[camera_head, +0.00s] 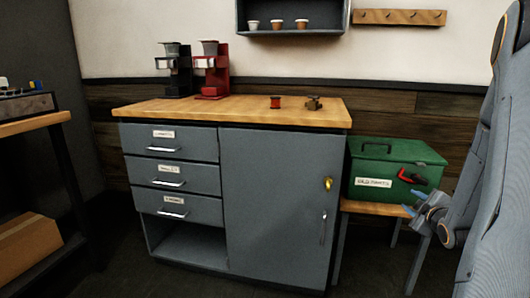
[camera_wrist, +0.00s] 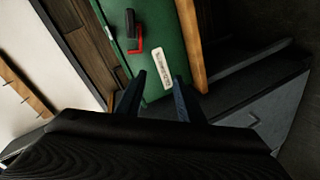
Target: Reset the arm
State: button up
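My gripper (camera_head: 432,206) is at the right of the head view, in front of the green box's right end. In the wrist view the two fingers of my gripper (camera_wrist: 160,92) stand apart with nothing between them, and the gripper is open. The fingers point towards the green box (camera_head: 372,160), which has a white label and a red and black latch or handle (camera_head: 412,179) on its front. The green box also shows in the wrist view (camera_wrist: 160,45), with the label just beyond the fingertips. I cannot tell whether the fingers touch it.
The box stands on a small wooden stand (camera_head: 375,208) right of a grey cabinet (camera_head: 275,200) with drawers and a wooden top. On top are a black brewer (camera_head: 177,75), a red brewer (camera_head: 211,75) and two small parts (camera_head: 276,102). A shelf with cups (camera_head: 292,18) hangs above.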

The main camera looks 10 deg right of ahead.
jog(key=w+a+r+m+g+y, duration=0.1)
jog(key=w+a+g, duration=0.1)
jog(key=a, duration=0.7)
jog(key=w+a+r+g+y, duration=0.1)
jog(key=w+a, duration=0.1)
jog(key=a, duration=0.7)
jog(key=s+a+r+m+g+y, duration=0.1)
jog(key=s+a+g, duration=0.1)
jog(key=s+a, duration=0.6)
jog(key=s+a+m+g+y, duration=0.1)
jog(key=s+a+g, duration=0.2)
jog(key=a, duration=0.9)
jog(key=s+a+r+g+y, duration=0.1)
jog(key=s+a+g, duration=0.1)
jog(key=s+a, duration=0.6)
jog(key=s+a+r+m+g, duration=0.1)
jog(key=s+a+g, duration=0.1)
jog(key=s+a, duration=0.35)
jog(key=s+a+r+g, duration=0.1)
jog(key=s+a+g, duration=0.15)
jog(key=s, duration=0.65)
jog(key=d+r+m+p, duration=0.4)
jog(key=d+r+p, duration=0.8)
jog(key=p, duration=1.1)
notch_tip(320, 180, up, 4)
jog(key=shift+d+r+m, duration=0.1)
jog(key=shift+d+m, duration=0.2)
jog(key=shift+t, duration=0.25)
